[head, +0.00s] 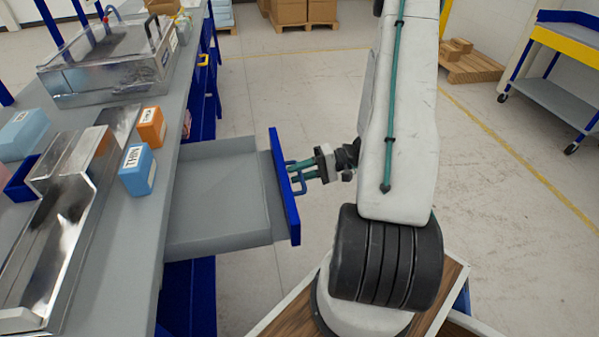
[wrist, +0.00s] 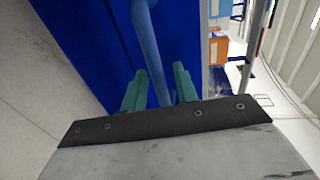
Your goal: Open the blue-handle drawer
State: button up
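The blue-handle drawer (head: 218,205) is pulled far out from under the left workbench, and its grey inside looks empty. Its blue front panel (head: 283,180) faces my arm. The blue handle (head: 295,183) stands out from that panel and also shows as a bar in the wrist view (wrist: 150,45). My gripper (head: 300,172) is at the handle, with its green fingers on either side of the bar. In the wrist view my gripper (wrist: 160,88) shows a gap between the bar and the right finger, so it looks open around the handle. Contact with the left finger is unclear.
The workbench (head: 135,225) holds a blue box (head: 138,170), an orange box (head: 151,127) and metal trays. A yellow handle (head: 203,60) shows farther along the bench. The floor (head: 290,90) beyond the drawer is clear. A blue and yellow cart (head: 560,95) stands at right.

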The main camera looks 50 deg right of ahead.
jog(key=shift+d, duration=0.1)
jog(key=v, duration=0.7)
jog(key=shift+s+d, duration=0.2)
jog(key=shift+d, duration=0.05)
jog(key=shift+r, duration=0.1)
dwell(0.3)
